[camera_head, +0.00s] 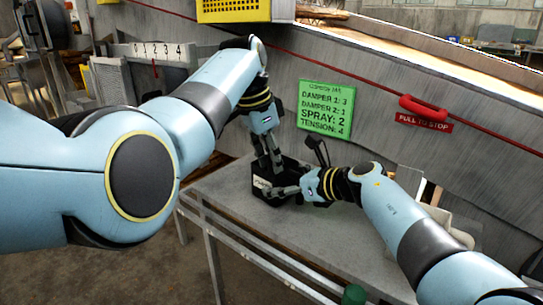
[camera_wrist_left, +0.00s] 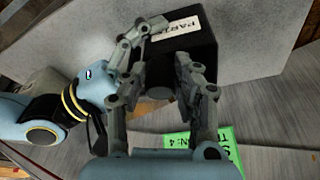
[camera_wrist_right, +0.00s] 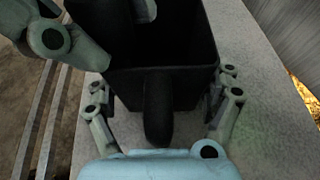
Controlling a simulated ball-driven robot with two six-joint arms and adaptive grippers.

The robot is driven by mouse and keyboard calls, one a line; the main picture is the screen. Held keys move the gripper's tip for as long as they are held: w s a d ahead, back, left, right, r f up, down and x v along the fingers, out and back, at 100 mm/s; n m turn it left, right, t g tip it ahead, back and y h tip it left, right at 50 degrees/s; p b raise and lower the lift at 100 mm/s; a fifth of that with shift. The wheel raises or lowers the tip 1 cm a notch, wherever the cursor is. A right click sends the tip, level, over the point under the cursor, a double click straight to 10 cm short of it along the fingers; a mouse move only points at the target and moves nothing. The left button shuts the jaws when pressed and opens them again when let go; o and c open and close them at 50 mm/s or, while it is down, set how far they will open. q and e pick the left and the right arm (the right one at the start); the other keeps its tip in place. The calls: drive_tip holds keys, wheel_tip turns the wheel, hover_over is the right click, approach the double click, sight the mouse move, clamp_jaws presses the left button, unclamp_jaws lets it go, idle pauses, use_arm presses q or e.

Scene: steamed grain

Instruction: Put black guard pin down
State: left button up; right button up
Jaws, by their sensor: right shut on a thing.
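A black open box (camera_head: 238,190) with a white "PARTS" label stands on the grey bench, and shows in the left wrist view (camera_wrist_left: 206,48). My right gripper (camera_wrist_right: 162,98) is shut on the box across its sides; a rounded black piece (camera_wrist_right: 158,112) sticks out from its near wall between the fingers. My left gripper (camera_head: 271,168) reaches down over the box, its fingers apart. A dark round-ended piece (camera_wrist_left: 159,93), perhaps the black guard pin, shows between those fingers; I cannot tell whether they touch it. The inside of the box is mostly hidden.
The grey bench (camera_head: 330,240) is clear in front of the box. A green settings sign (camera_head: 325,108) and a red pull-to-stop handle (camera_head: 424,108) are on the sloped metal wall behind. A yellow crate (camera_head: 233,10) stands above.

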use_arm(q)
drive_tip(key=o, duration=0.4)
drive_tip(key=shift+r, duration=0.1)
drive_tip(key=shift+r, duration=0.25)
drive_tip(key=v, duration=1.1)
drive_tip(key=shift+a+r, duration=0.15)
drive_tip(key=shift+r, duration=0.25)
use_arm(e)
drive_tip(key=o, duration=1.1)
